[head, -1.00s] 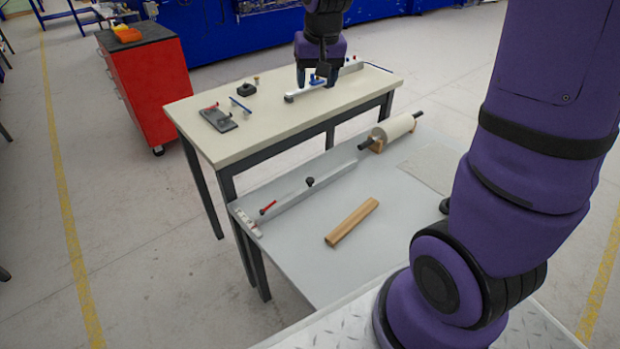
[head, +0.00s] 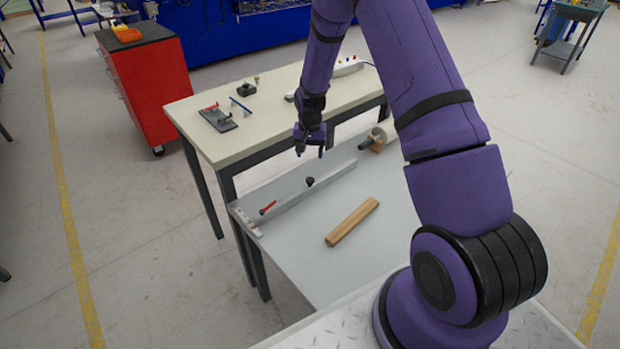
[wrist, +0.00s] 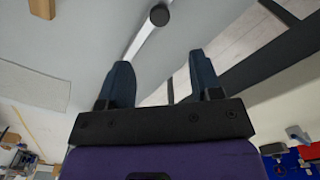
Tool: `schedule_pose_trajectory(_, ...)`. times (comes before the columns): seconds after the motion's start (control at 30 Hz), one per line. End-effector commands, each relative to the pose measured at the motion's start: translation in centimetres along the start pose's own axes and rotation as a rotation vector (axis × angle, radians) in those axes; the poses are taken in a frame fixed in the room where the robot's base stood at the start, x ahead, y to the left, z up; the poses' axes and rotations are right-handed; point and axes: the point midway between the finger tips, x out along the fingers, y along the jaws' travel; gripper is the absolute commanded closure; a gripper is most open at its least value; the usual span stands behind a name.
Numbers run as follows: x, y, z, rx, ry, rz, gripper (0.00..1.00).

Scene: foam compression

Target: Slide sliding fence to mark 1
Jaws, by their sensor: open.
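The sliding fence (head: 290,195) is a long grey rail along the far edge of the low grey table. A black knob (head: 310,181) stands on it and a red lever (head: 267,208) sits toward its left end. A small pale strip (head: 246,222) lies at that left end; I cannot read any mark on it. My gripper (head: 310,150) is open and empty, pointing down above the rail near the knob, apart from it. In the wrist view a pale bar with a black end piece (wrist: 159,15) shows just beyond my open fingers (wrist: 162,78).
A wooden bar (head: 352,222) lies on the grey table (head: 310,265). A roller end on a wooden block (head: 376,140) stands at the back right, partly hidden by my arm. The cream bench (head: 260,120) behind holds small tools and a white box (head: 347,66). A red cabinet (head: 150,90) stands left.

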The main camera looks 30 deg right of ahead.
Motion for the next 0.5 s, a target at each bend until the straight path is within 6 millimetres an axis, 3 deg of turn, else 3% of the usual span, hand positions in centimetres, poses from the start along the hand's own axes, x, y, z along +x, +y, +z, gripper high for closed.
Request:
schedule_pose_trajectory(0.27, 2.5, 0.1, -0.1, 0.006, -0.006, 0.002, 0.41)
schedule_pose_trajectory(0.5, 6.7, 0.1, 0.0, 0.006, -0.008, 0.003, 0.41)
